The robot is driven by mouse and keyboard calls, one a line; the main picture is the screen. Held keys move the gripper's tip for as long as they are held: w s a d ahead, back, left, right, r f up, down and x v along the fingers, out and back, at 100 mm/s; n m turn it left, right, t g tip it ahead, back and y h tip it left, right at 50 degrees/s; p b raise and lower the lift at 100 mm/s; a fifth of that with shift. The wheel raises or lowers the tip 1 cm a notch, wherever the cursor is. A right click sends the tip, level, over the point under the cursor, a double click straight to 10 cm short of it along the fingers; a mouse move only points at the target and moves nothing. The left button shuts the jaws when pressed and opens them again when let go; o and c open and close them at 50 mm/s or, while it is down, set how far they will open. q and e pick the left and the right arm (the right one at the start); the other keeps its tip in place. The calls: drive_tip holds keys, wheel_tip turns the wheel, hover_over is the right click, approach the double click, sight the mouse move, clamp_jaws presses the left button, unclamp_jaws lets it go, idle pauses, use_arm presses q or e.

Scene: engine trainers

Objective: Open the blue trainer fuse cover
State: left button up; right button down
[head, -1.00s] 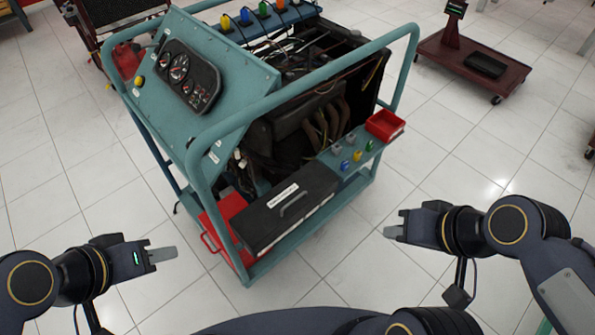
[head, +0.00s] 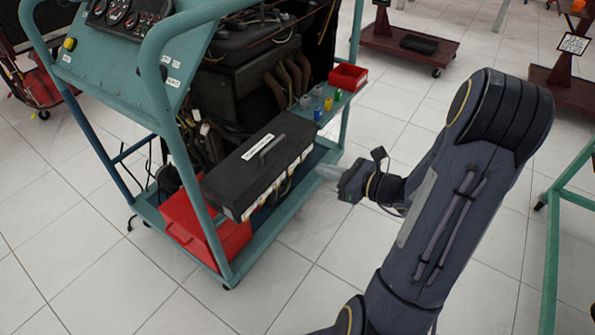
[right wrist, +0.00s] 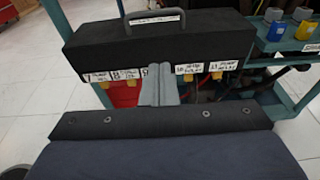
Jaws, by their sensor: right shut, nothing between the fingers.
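The fuse cover (head: 262,158) is a black box with a top handle and a white label, low on the front of the teal-blue trainer (head: 205,22). It also fills the top of the right wrist view (right wrist: 160,48). A row of numbered white labels (right wrist: 195,70) shows along its lower front edge. My right gripper (head: 328,172) is shut and empty, just right of the cover's front. In the right wrist view its fingertips (right wrist: 158,84) overlap the cover's lower edge; I cannot tell whether they touch. My left gripper is out of view.
A small red bin (head: 348,77) and colored plugs (head: 328,104) are on the ledge at right. A teal frame (head: 570,200) stands at far right. The floor in front is clear.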

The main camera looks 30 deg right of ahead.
drive_tip(key=b, duration=0.2)
approach(287, 150)
drive_tip(key=w+a, duration=0.1)
drive_tip(key=a, duration=0.1)
drive_tip(key=w+a+f, duration=0.1)
drive_tip(key=w+a, duration=0.1)
drive_tip(key=shift+a+f, duration=0.1)
drive_tip(key=shift+f, duration=0.1)
drive_tip(key=shift+w+a+r, duration=0.3)
drive_tip(key=shift+w+r, duration=0.3)
drive_tip(key=shift+w, duration=0.25)
drive_tip(key=shift+w+a+r, duration=0.3)
drive_tip(key=shift+w+r, duration=0.3)
drive_tip(key=shift+w, duration=0.25)
